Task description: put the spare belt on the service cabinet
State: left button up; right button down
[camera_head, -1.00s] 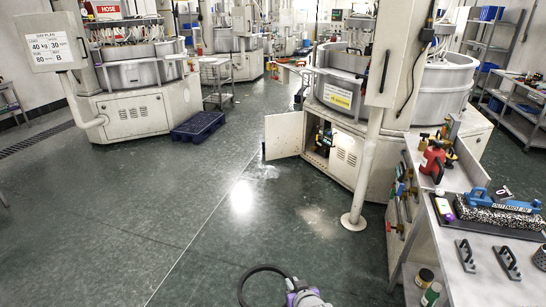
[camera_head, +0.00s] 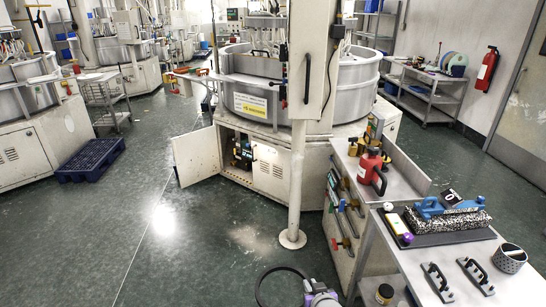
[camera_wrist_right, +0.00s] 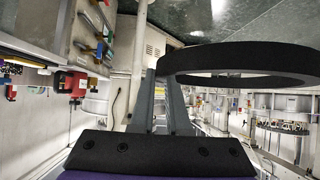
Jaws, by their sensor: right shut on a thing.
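The spare belt (camera_head: 262,279), a black ring, shows in part at the bottom edge of the head view. My right gripper (camera_head: 312,288) is shut on it at the ring's right side. In the right wrist view, the belt (camera_wrist_right: 240,49) extends to the right from the grey fingers (camera_wrist_right: 160,78). The rest of the belt is cut off in the head view. A grey-topped cabinet (camera_head: 403,184) with tools hung on its side, seemingly the service cabinet, stands ahead and right of the gripper, apart from the belt. My left gripper is not in view.
A red can (camera_head: 370,166) and small bottles stand on the cabinet top. A bench (camera_head: 395,262) in front holds a black-and-white block and handled plates. A lapping machine (camera_head: 268,174) has its door (camera_head: 195,157) open. A post (camera_head: 297,190) stands nearby.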

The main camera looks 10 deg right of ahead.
aim_at(333, 144)
jog(key=i+z, duration=0.1)
jog(key=i, duration=1.3)
jog(key=i+z, duration=0.3)
jog(key=i, duration=0.35)
jog(key=i+j+z, duration=0.25)
jog(key=i, duration=0.35)
jog(key=i+l, duration=0.1)
jog(key=i, duration=0.4)
jog(key=i+l+z, duration=0.1)
jog(key=i, duration=0.35)
